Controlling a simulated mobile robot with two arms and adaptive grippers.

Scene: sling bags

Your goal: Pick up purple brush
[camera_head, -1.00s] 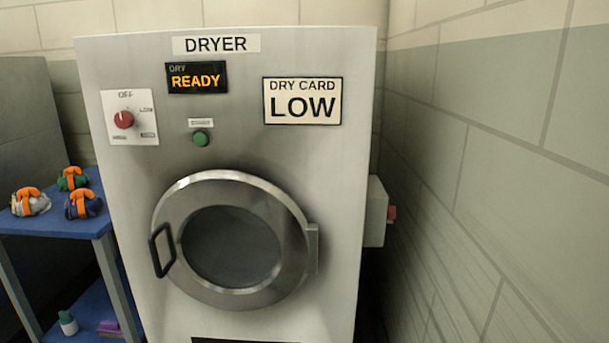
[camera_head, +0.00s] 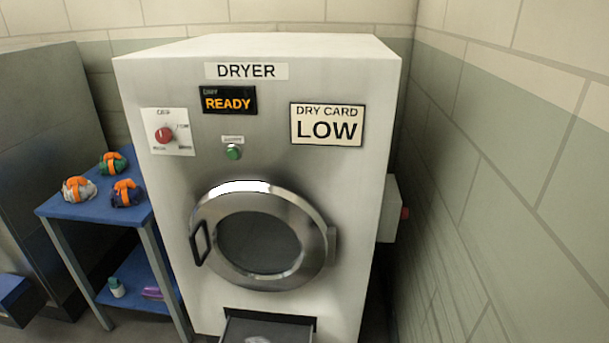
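A small purple object (camera_head: 153,293), which looks like the purple brush, lies on the lower shelf of the blue table at the left. It is small and partly hidden by the table's front leg, so its bristles cannot be made out. A white bottle with a green cap (camera_head: 116,288) stands to its left on the same shelf. Neither of my grippers shows in the head view.
A large dryer (camera_head: 160,230) with a shut round door stands just right of the blue table (camera_head: 75,207). Several sling bags with orange straps lie on the tabletop. An open drawer (camera_head: 235,328) sticks out below the dryer door. A wall closes the right side.

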